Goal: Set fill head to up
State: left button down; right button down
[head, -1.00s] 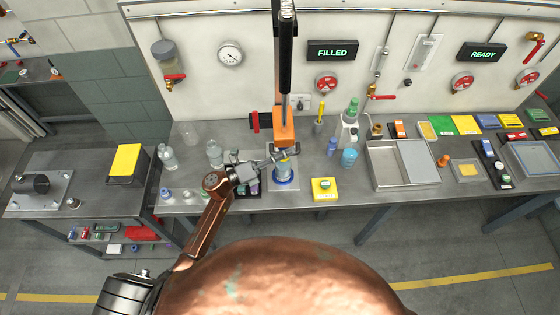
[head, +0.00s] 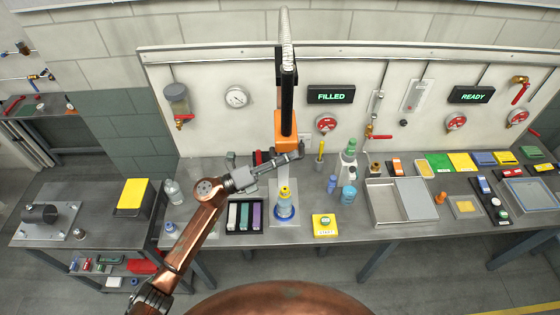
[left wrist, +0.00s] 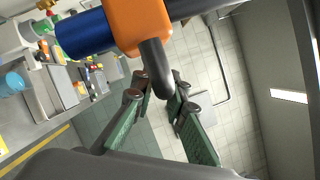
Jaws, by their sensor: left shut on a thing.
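The fill head is an orange block (head: 287,126) on an upright column above the bench, with a tall black and grey piece rising from it. A bottle with a yellow top (head: 284,191) stands below it in a blue ring (head: 284,212), with a clear gap between them. My left gripper (head: 291,157) is at the lower front of the orange block. In the left wrist view the fill head's orange block (left wrist: 138,24) carries a dark grey rounded handle (left wrist: 157,68). The left gripper's fingers (left wrist: 158,92) are shut on its end. My right gripper is not in view.
A tray of coloured strips (head: 244,216) lies left of the bottle, and a yellow button box (head: 324,225) to its right. Bottles (head: 349,172) and a metal tray (head: 384,204) stand farther right.

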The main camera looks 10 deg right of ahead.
pick_arm(q)
jog(key=shift+r, duration=0.4)
jog(key=c, duration=2.3)
grip_release()
jog(key=o, duration=0.4)
jog(key=shift+c, duration=0.2)
jog(key=v, duration=1.2)
